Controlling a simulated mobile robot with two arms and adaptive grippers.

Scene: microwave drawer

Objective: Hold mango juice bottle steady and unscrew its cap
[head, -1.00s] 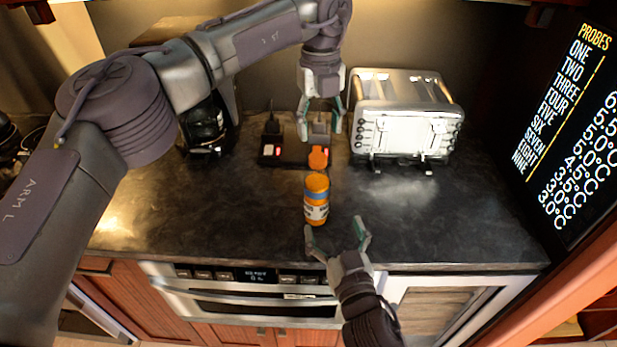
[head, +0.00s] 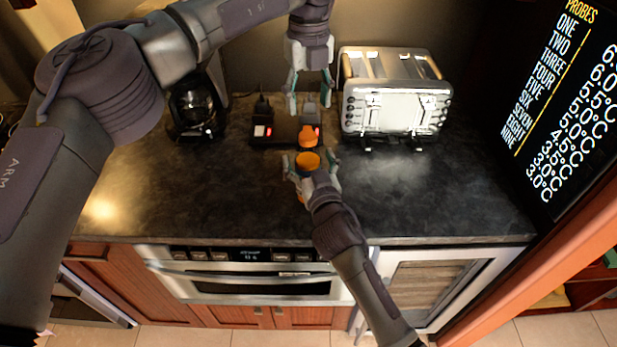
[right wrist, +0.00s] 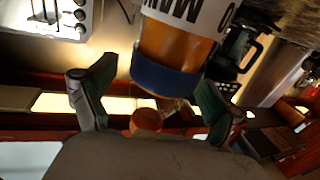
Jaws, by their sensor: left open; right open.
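The mango juice bottle (head: 307,160) stands upright on the dark counter, its round orange top facing up. In the right wrist view the bottle (right wrist: 175,50) shows its white label, orange body and blue band. My right gripper (head: 311,165) is open, with its fingers on either side of the bottle; I cannot tell whether they touch it. My left gripper (head: 309,98) is open and empty, pointing down behind the bottle. A small orange piece (head: 308,136) shows just behind the bottle; I cannot tell whether it is a cap.
A silver toaster (head: 394,95) stands at the back right. A coffee maker (head: 197,108) stands at the back left. The counter is clear on both sides of the bottle.

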